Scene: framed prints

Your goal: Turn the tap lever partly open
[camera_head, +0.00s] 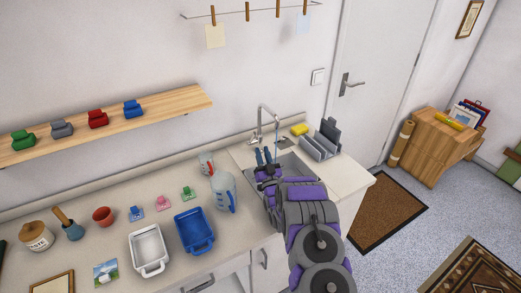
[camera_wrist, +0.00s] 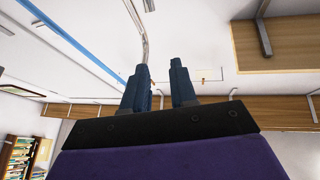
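The silver tap (camera_head: 261,121) stands at the back of the sink, with its spout arching to the right. A thin blue streak shows under the spout end. The lever is too small to make out clearly near the tap base. My gripper (camera_head: 263,156) is over the sink (camera_head: 287,158), just in front of the tap and low beside its base. Its two dark blue fingers are apart with nothing between them; contact with the tap cannot be told. In the wrist view, my gripper (camera_wrist: 160,80) also shows open, with a curved grey pipe-like shape behind the left finger.
A yellow sponge (camera_head: 300,129) and a grey rack (camera_head: 321,142) stand right of the sink. A wooden shelf (camera_head: 165,107) is above.

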